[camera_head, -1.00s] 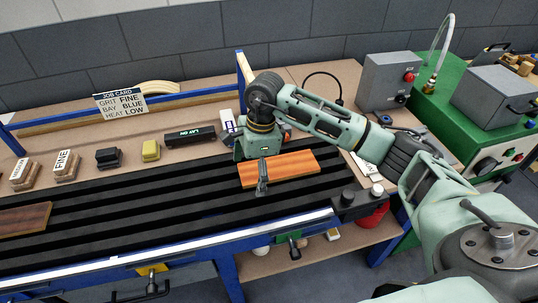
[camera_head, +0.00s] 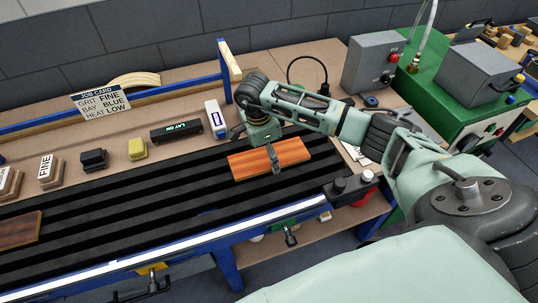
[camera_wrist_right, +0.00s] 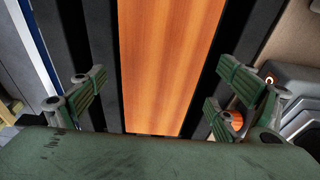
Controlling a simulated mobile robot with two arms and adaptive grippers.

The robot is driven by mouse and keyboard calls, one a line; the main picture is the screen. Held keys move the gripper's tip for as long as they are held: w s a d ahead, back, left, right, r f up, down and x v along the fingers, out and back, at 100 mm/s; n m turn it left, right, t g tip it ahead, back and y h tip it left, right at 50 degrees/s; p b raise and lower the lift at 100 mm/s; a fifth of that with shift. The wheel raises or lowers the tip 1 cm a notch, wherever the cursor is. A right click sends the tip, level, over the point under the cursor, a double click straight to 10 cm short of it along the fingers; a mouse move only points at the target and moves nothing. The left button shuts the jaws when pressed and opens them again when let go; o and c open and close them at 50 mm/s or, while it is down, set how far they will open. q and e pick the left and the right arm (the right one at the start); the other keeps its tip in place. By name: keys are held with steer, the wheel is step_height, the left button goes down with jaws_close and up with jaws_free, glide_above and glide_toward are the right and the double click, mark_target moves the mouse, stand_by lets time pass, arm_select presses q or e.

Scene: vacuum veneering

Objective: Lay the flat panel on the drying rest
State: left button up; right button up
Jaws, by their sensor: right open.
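An orange-brown striped wood panel (camera_head: 250,163) lies flat on the black slatted bed (camera_head: 165,213) of the blue-framed bench. My right gripper (camera_head: 270,152) is over its middle, with one finger at the near long edge. In the right wrist view, the panel (camera_wrist_right: 165,35) runs between the two green fingers (camera_wrist_right: 163,75), which are spread apart with gaps to both panel edges. A darker brown panel (camera_head: 18,230) lies on the slats at the left edge. I cannot tell which part is the drying rest. My left gripper is not in view.
A black "LAY ON" block (camera_head: 176,131), a yellow block (camera_head: 137,149), sanding blocks (camera_head: 52,169) and a white-and-blue box (camera_head: 216,119) stand behind the slats. A job card (camera_head: 101,101) stands at the back. The slats between the two panels are bare.

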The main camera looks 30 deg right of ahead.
steer(key=shift+c, duration=0.2)
steer(key=c, duration=1.3)
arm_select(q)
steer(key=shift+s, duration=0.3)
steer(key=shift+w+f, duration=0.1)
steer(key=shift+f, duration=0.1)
arm_select(e)
steer(key=shift+r, duration=0.15)
